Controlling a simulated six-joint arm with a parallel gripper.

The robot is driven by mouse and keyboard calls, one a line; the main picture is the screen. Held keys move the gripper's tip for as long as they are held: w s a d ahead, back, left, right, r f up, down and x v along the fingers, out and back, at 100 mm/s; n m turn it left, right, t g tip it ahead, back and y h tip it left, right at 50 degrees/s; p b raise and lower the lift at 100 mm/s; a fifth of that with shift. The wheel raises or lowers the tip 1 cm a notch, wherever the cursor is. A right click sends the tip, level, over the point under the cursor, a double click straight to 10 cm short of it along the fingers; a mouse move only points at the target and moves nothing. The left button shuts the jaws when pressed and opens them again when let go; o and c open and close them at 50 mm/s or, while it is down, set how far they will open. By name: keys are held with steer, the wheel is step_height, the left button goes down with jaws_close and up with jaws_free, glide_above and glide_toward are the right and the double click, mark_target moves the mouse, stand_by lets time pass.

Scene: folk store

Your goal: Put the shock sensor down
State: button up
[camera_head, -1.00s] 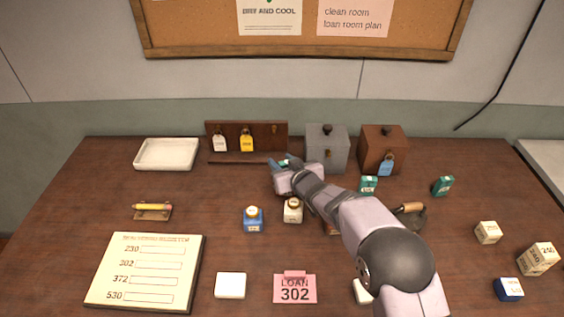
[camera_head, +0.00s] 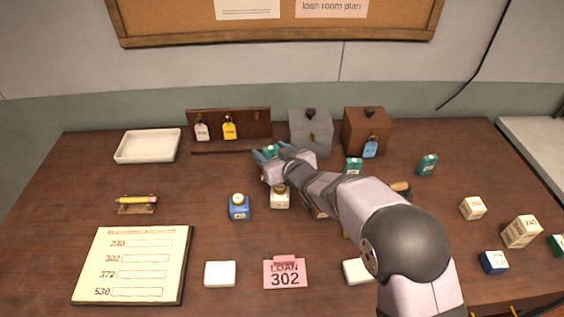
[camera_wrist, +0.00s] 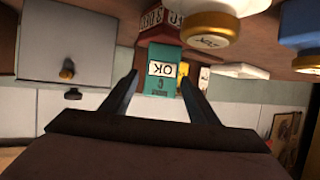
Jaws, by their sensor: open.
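A small teal box with a white "OK" label (camera_wrist: 162,80), which I take to be the shock sensor, is between the spread fingers of my gripper (camera_wrist: 158,95) in the wrist view. In the head view the teal box (camera_head: 271,151) shows between the fingertips of my gripper (camera_head: 272,154), in front of the dark wooden rack (camera_head: 255,118). My gripper is open, with a visible gap beside the box.
A grey box (camera_head: 311,137) and a brown box (camera_head: 365,136) stand right of my gripper. A white bottle (camera_head: 280,199) and a blue bottle (camera_head: 239,210) stand in front. A white tray (camera_head: 148,160) is at the left. Other teal boxes (camera_head: 428,165) stand to the right.

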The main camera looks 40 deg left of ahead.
steer(key=b+v, duration=0.1)
steer(key=v, duration=0.7)
stand_by(0.4)
